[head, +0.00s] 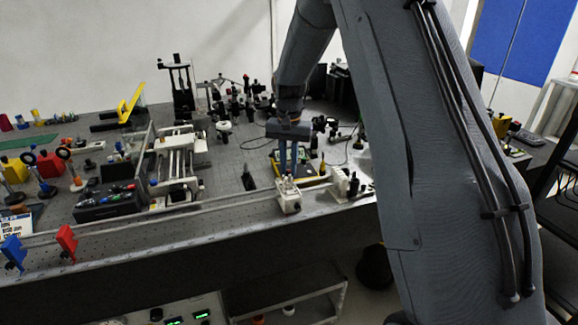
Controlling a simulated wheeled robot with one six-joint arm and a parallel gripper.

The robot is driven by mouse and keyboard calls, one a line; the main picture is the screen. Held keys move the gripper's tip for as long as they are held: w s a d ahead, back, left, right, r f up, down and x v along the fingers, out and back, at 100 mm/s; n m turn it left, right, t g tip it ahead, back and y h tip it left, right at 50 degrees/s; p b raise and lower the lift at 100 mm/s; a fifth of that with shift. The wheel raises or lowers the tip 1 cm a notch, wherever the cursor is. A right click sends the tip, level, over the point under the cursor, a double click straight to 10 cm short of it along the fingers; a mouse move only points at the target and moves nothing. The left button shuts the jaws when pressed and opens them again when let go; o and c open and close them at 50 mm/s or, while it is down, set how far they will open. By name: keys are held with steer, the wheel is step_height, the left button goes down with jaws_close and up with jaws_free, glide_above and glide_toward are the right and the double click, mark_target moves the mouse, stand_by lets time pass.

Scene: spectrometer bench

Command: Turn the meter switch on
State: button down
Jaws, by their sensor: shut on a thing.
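My gripper (288,174) points down over the front edge of the bench, right of centre, with two blue fingers close together. The fingertips are at the top of a small white box (290,204), which appears to be the meter. My gripper is shut on a small part there, apparently the meter switch. The switch is too small and too covered by the fingers to show its position.
The perforated bench (235,158) carries many optical parts. A black control box (108,201) stands left, with red (67,241) and blue (13,251) clamps at the front edge. A yellow-based device (312,166) sits just behind my fingers. Little free room surrounds the box.

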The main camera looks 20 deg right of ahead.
mark_target(289, 170)
steer(key=c, duration=1.7)
jaws_free()
steer(key=shift+r, duration=0.1)
steer(key=shift+r+b, duration=1.1)
steer(key=shift+r, duration=2.75)
